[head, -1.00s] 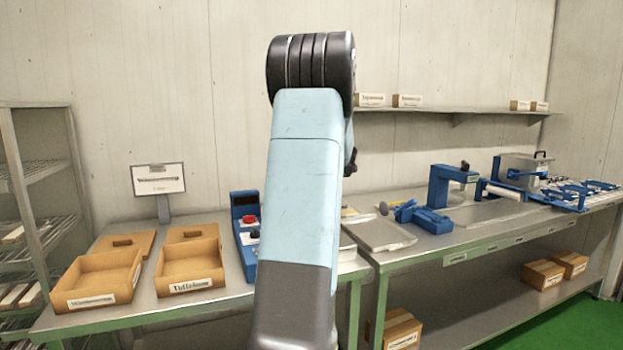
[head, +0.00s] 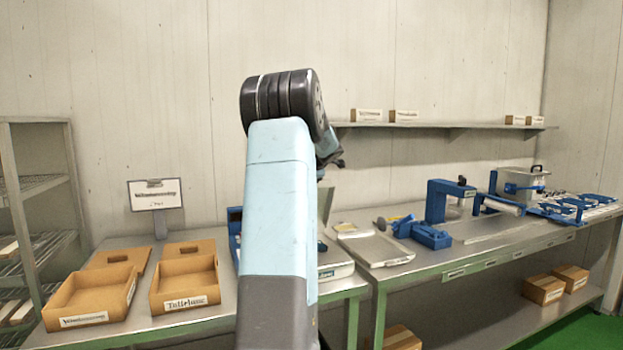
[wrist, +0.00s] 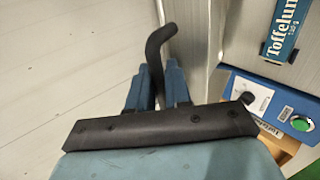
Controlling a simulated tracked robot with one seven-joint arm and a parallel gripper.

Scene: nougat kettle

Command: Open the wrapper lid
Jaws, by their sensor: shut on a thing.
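In the wrist view, the blue fingers of my gripper (wrist: 158,88) are closed on a black bent handle (wrist: 158,45), whose curved end sticks out beyond them. A grey metal panel (wrist: 205,40), seemingly the wrapper lid, lies just right of the handle; where the two join is unclear. A blue "Toffelun" label (wrist: 285,28) is on the metal surface at the top right. A blue control panel (wrist: 245,85) with a black knob (wrist: 258,98) and a green button (wrist: 300,122) is below it. In the head view my arm hides most of the wrapper (head: 235,222).
Two cardboard trays (head: 92,295) and (head: 185,282) stand on the left table, with a sign (head: 155,194) behind. A grey pan (head: 378,250) and blue devices (head: 438,205) stand on the right table. A wall shelf (head: 440,125) runs behind my arm.

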